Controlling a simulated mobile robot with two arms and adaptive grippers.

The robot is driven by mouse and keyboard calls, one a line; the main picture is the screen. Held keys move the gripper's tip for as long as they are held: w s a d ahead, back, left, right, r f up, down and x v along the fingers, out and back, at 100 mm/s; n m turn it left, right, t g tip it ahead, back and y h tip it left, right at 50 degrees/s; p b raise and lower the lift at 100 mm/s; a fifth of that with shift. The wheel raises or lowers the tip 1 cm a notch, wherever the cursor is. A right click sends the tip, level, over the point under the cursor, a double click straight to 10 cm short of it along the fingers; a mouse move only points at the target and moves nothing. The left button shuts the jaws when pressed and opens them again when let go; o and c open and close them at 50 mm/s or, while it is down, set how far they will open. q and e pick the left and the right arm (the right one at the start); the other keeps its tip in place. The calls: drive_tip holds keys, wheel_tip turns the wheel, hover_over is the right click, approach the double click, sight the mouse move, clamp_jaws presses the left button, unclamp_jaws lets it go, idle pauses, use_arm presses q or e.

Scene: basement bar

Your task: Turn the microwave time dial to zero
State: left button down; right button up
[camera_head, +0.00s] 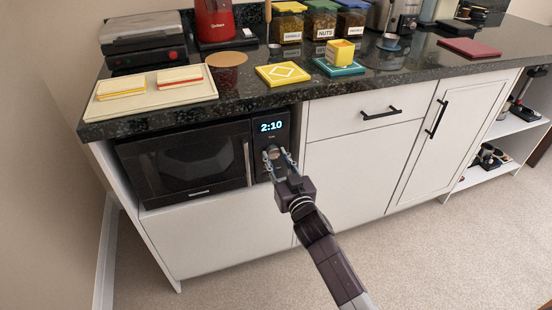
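The black microwave (190,165) sits in an open bay under the dark countertop. Its display (271,126) reads 2:10 in blue. The round time dial (272,151) is below the display, on the panel right of the door. My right gripper (278,158) is right at the dial, with its fingers apart and the dial between or just behind the tips. The fingers partly cover the dial, and I cannot tell whether they press on it. My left gripper is not in view.
The microwave door handle (248,162) is left of the dial. A drawer (345,117) and cabinet doors are to the right. The carpet (440,255) in front is clear.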

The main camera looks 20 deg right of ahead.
drive_tip(key=c, duration=0.5)
drive_tip(key=shift+n, duration=0.3)
